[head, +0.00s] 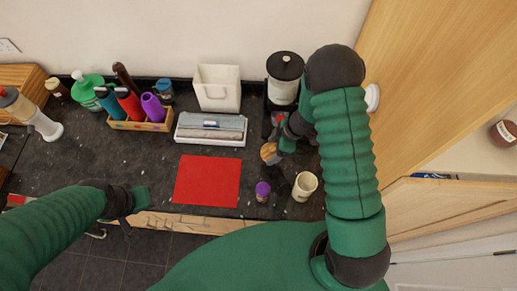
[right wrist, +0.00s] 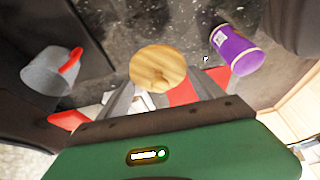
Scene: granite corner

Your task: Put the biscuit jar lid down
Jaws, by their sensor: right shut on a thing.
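The biscuit jar lid is a round, light wooden disc (head: 269,153) with a small knob that shows in the right wrist view (right wrist: 158,68). My right gripper (head: 284,146) is shut on it and holds it over the dark counter, right of the red mat (head: 207,181). How high the lid is above the counter is hard to tell. A cream, open-topped pot (head: 305,186) stands to the lid's lower right; I cannot tell if it is the biscuit jar. My left gripper (head: 130,206) is at the counter's front edge; its fingers are unclear.
A purple-topped jar (head: 262,191) stands near the front edge. A white tray (head: 211,138), a white bin (head: 217,88) and a wooden bottle rack (head: 140,125) line the back. A black-lidded white canister (head: 284,92) stands behind my right gripper. The red mat is bare.

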